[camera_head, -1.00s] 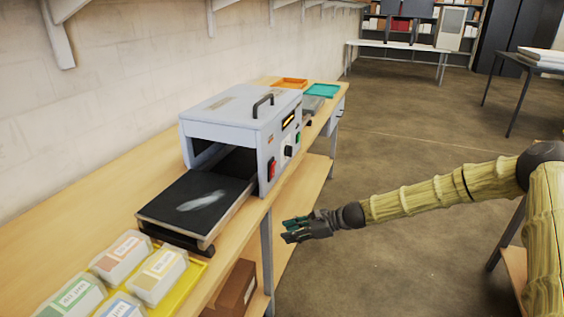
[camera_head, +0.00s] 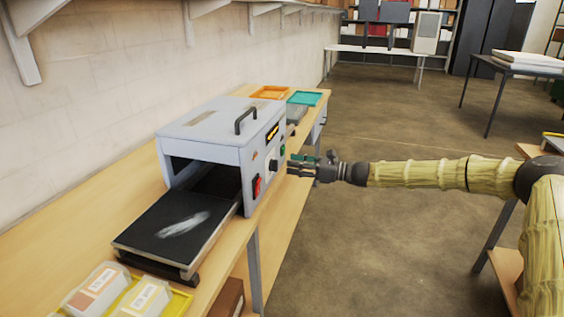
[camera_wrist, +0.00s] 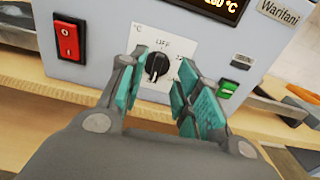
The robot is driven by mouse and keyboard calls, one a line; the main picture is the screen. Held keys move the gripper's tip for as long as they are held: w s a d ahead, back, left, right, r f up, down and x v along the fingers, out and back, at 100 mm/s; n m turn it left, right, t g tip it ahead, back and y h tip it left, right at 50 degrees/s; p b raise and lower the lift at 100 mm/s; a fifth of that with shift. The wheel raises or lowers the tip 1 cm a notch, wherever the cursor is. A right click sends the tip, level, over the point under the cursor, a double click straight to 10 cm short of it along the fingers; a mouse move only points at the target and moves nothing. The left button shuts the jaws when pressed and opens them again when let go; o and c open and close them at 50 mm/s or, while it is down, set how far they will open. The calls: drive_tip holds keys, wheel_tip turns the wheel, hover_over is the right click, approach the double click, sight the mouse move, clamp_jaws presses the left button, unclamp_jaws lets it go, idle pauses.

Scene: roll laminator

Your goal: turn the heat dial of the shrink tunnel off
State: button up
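The shrink tunnel (camera_head: 215,133) is a grey box with a black handle on top, standing on the wooden bench. Its heat dial is a black knob (camera_wrist: 157,66) on a white plate in the wrist view; it also shows on the tunnel's front face in the head view (camera_head: 273,166). The plate reads "OFF" above the knob, and the knob's pointer seems roughly upright. My gripper (camera_wrist: 153,88) is open, with teal-padded fingers on either side of the knob in the picture. In the head view it is close in front of the panel; contact cannot be told.
A red rocker switch (camera_wrist: 69,41) is left of the dial, and a green switch (camera_wrist: 228,87) is right of it. A lit display (camera_wrist: 225,5) is above. A dark conveyor bed (camera_head: 165,228) sticks out of the tunnel. Orange (camera_head: 269,92) and teal (camera_head: 304,98) trays lie behind.

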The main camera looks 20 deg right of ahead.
sight(274, 166)
drive_tip(key=p+x, duration=0.1)
drive_tip(key=x, duration=0.4)
drive_tip(key=shift+w+a, duration=0.1)
clamp_jaws()
